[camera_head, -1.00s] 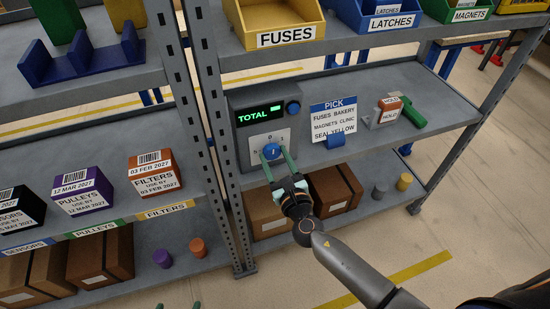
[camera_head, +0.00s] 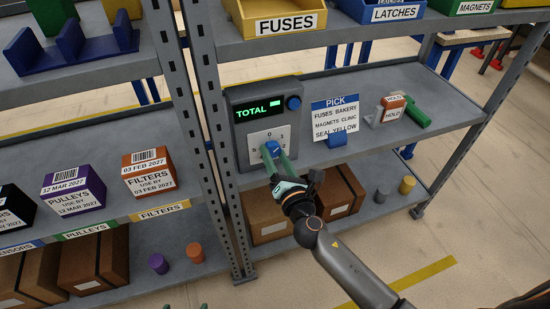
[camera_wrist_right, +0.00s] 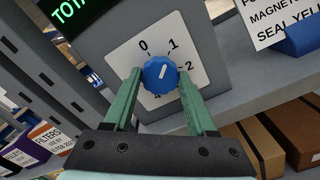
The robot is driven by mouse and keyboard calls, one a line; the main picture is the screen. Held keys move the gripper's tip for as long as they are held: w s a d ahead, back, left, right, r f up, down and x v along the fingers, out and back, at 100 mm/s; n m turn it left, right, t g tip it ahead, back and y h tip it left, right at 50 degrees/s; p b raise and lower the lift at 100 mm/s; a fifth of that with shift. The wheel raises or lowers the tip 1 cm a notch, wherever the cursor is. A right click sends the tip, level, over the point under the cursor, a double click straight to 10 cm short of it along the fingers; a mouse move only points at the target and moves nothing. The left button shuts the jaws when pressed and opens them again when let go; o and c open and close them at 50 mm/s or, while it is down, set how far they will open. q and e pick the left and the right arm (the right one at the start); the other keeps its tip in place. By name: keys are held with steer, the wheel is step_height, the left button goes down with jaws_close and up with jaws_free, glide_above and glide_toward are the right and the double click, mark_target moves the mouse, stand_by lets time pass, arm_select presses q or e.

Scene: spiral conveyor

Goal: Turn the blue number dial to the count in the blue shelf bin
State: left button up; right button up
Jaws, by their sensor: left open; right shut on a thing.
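The blue number dial (camera_head: 272,149) is on a white numbered plate on the grey TOTAL box; it also shows in the wrist view (camera_wrist_right: 160,75). Its white mark points up and right, roughly at the 1. My right gripper (camera_head: 277,154) is shut on the dial, with one green finger on each side in the wrist view (camera_wrist_right: 160,80). The blue shelf bin (camera_head: 395,15), labelled LATCHES, stands on the upper shelf; the top edge of the picture cuts it off, hiding its contents. My left gripper (camera_head: 184,306) shows only its green fingertips, apart and empty, at the bottom edge.
The TOTAL box (camera_head: 240,93) has a green-lit display and a blue button (camera_head: 293,102). A PICK sign (camera_head: 335,118) stands right of it, then a HOLD item (camera_head: 391,106). Brown cartons (camera_head: 340,192) sit below. A yellow FUSES bin (camera_head: 270,20) is above.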

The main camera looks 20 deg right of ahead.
arm_select(q)
steer(key=shift+w, duration=0.2)
arm_select(e)
steer(key=shift+m, duration=0.6)
steer(key=o, duration=1.4)
steer(key=shift+s, duration=0.1)
steer(key=shift+s+f, duration=0.1)
steer(key=shift+s, duration=0.2)
arm_select(q)
steer(key=shift+w+d+f+b, duration=0.3)
steer(key=shift+f+b, duration=0.15)
steer(key=shift+b, duration=0.65)
arm_select(e)
steer(key=s, duration=1.1)
steer(key=shift+s+d, duration=0.25)
steer(key=shift+s, duration=0.15)
